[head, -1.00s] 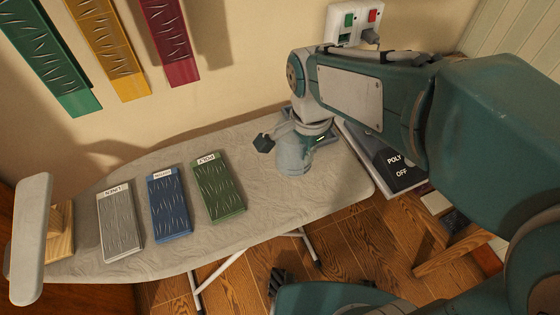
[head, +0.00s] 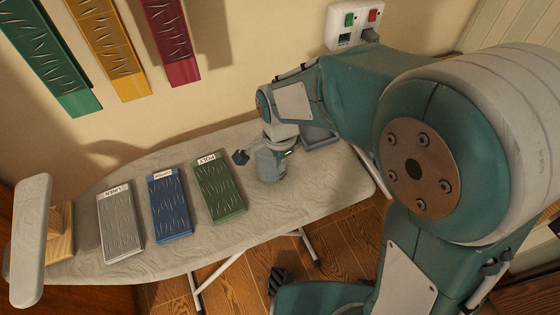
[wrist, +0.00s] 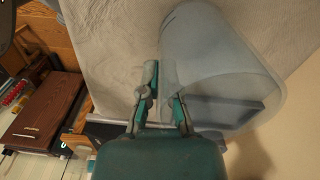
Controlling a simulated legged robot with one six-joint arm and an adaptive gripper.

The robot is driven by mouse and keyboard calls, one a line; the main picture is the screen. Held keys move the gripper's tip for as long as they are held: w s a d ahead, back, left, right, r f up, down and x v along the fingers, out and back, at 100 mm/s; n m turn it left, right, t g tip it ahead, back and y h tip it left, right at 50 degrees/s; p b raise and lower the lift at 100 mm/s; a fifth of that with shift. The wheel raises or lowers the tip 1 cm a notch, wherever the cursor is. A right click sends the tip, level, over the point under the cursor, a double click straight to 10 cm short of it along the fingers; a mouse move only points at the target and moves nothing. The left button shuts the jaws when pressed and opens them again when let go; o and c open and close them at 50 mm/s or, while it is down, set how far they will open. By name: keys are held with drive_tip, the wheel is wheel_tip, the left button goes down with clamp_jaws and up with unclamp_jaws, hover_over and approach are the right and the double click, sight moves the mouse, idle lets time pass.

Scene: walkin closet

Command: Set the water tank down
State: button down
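The water tank (wrist: 222,60) is a pale, see-through grey container filling the upper right of the wrist view. My gripper (wrist: 161,80) has one finger outside the tank's left edge and the other overlapping its clear wall, so it looks shut on that edge. In the head view my gripper (head: 268,172) points down over the right half of the ironing board (head: 265,221). The tank shows there only as a faint grey shape around the fingers. I cannot tell whether its bottom touches the board.
A grey tray (head: 321,139) lies right of my gripper near the board's end. Green (head: 219,192), blue (head: 170,206) and grey (head: 119,223) labelled pads lie to the left. A white upright piece (head: 31,240) stands at the far left. The wall (head: 240,75) is behind.

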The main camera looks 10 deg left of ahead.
drive_tip(key=c, duration=0.8)
unclamp_jaws()
drive_tip(key=shift+d, duration=0.15)
wheel_tip(320, 180, up, 12)
drive_tip(key=shift+r, duration=0.1)
drive_tip(key=s+d+r+n+t, duration=0.2)
drive_tip(key=s+d+n+t, duration=0.1)
drive_tip(key=d, duration=0.7)
drive_tip(key=s+d+r+n+t, duration=0.2)
drive_tip(key=s+d+n, duration=0.4)
drive_tip(key=d, duration=0.5)
drive_tip(key=shift+s+t, duration=0.4)
drive_tip(key=shift+s, duration=0.8)
drive_tip(key=shift+d+r, duration=0.1)
